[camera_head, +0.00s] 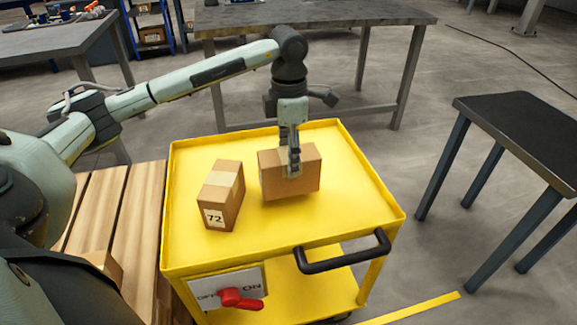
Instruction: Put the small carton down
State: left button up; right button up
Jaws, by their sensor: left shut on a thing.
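A small brown carton (305,178) is at the middle of the yellow cart's top (300,226). My left gripper (293,172) comes down on it from above and is shut on it, with a finger in front of its near face. The carton looks upright; I cannot tell whether its base touches the cart top. A second carton (222,195), with a tape strip and a label reading 72, stands on the cart to the left, apart from the held one. The right gripper is not in view.
A wooden pallet (110,215) lies left, a dark table (525,135) stands right, and a grey workbench (320,14) stands behind.

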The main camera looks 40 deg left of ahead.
pick_arm(q)
jog(key=shift+f, duration=1.65)
jog(key=shift+f, duration=0.15)
jog(key=o, duration=1.6)
notch_tip(320, 180, up, 12)
jog(key=shift+r, duration=0.15)
